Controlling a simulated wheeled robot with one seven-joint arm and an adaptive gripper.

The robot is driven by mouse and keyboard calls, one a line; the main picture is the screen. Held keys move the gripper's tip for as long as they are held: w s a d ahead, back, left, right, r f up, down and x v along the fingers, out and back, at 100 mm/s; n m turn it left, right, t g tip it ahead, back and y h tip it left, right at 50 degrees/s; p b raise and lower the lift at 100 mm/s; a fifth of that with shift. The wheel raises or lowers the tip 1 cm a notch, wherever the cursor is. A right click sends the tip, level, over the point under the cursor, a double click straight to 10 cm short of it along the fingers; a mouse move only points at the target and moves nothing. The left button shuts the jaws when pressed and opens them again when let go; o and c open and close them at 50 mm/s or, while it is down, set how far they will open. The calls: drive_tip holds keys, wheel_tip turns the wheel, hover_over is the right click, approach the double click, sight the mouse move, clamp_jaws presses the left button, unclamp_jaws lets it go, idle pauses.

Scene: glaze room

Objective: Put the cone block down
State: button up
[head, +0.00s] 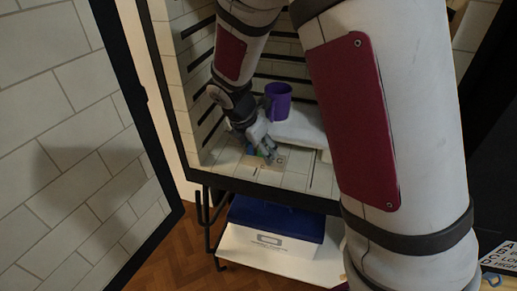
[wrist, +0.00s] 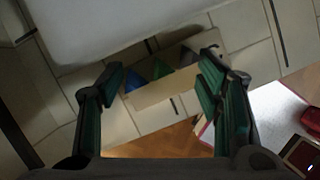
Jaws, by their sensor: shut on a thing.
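The cone block (wrist: 165,93) is a pale beige bar with small blue, green and grey cones on it. In the wrist view it lies between the two fingers of my gripper (wrist: 160,82), which is shut on it. In the head view my gripper (head: 264,148) reaches into the open kiln, and the block (head: 281,159) shows partly at its fingertips, low over the tiled kiln floor (head: 295,181). I cannot tell whether the block touches the floor.
A white slab (head: 300,127) lies behind the gripper in the kiln, with a purple mug (head: 279,101) by it. The kiln door (head: 80,150) stands open at left.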

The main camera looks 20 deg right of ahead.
drive_tip(key=o, duration=1.6)
drive_tip(key=shift+f, duration=0.15)
drive_tip(key=p+v, duration=0.2)
drive_tip(key=v, duration=1)
drive_tip(key=shift+r, duration=0.25)
drive_tip(key=s+d+r+m, duration=0.3)
drive_tip(key=s+r+m, duration=0.3)
drive_tip(key=s+m, duration=0.15)
drive_tip(key=s+r+m+y, duration=0.2)
drive_tip(key=s+m+y, duration=0.1)
drive_tip(key=s+m, duration=1.3)
drive_tip(key=s, duration=0.6)
drive_tip(key=shift+s+d+y, duration=0.3)
drive_tip(key=shift+d+y, duration=0.05)
drive_tip(key=shift+y, duration=0.05)
